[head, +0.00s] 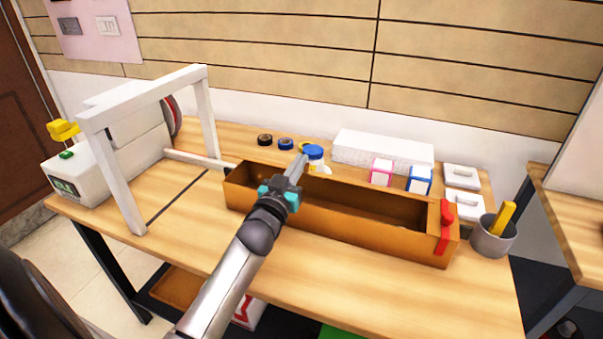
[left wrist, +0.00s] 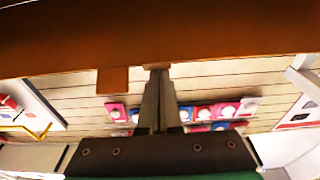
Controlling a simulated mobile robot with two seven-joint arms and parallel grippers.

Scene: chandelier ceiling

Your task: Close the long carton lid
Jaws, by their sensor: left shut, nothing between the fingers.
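The long brown carton (head: 340,225) lies across the table with its top open and its inside showing. A red piece (head: 445,228) is on its right end. I cannot tell the lid apart from the walls. My left gripper (head: 298,167) is shut and empty, its fingers over the carton's left half; the wrist hides part of the near wall. In the left wrist view, the closed fingers (left wrist: 157,80) point up at a wide brown panel (left wrist: 150,35), their tips at its lower edge; whether they touch is unclear. A small brown tab (left wrist: 112,80) hangs beside them. My right gripper is out of view.
A white frame (head: 140,105) with a boxy machine stands at the left. Behind the carton are tape rolls (head: 286,143), a white stack (head: 383,150) and small boxes (head: 419,180). A grey cup (head: 493,238) stands close to its right end. The table's front is clear.

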